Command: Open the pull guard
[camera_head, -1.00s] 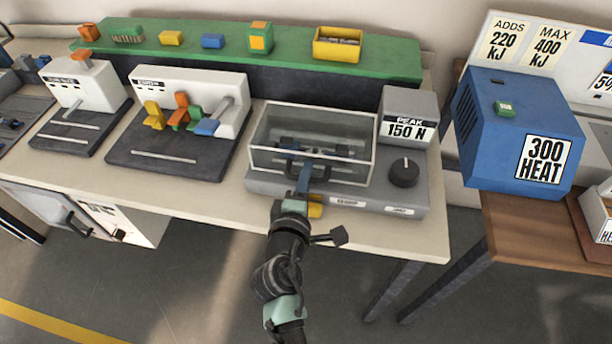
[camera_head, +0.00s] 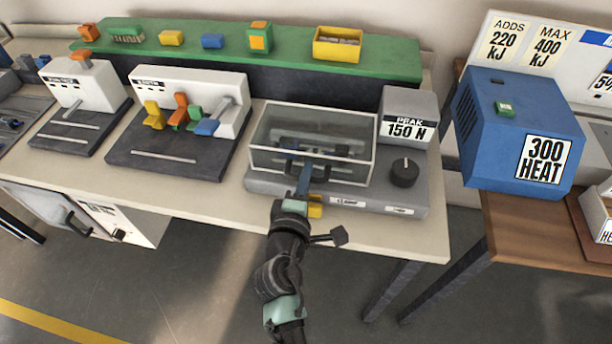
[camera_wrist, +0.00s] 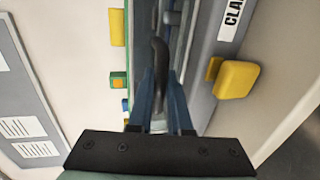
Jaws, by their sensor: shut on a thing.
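The pull guard (camera_head: 312,135) is a clear box with a pale frame on top of a grey tester (camera_head: 240,183). It sits closed down over the dark fixture inside. A dark bar handle (camera_head: 325,176) runs across its lower front. My gripper (camera_head: 303,172) reaches in from the front, and its blue fingers are at the handle. In the wrist view, the fingers of my gripper (camera_wrist: 160,85) are shut on the dark handle (camera_wrist: 160,55), which lies between them. The finger contact is partly hidden in the head view.
A yellow knob (camera_head: 315,208) juts from the tester's front, close to my gripper. A black dial (camera_head: 404,172) and a 150 N display (camera_head: 408,115) stand to the right. A blue heater (camera_head: 515,125) is further right. Other testers stand on the left.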

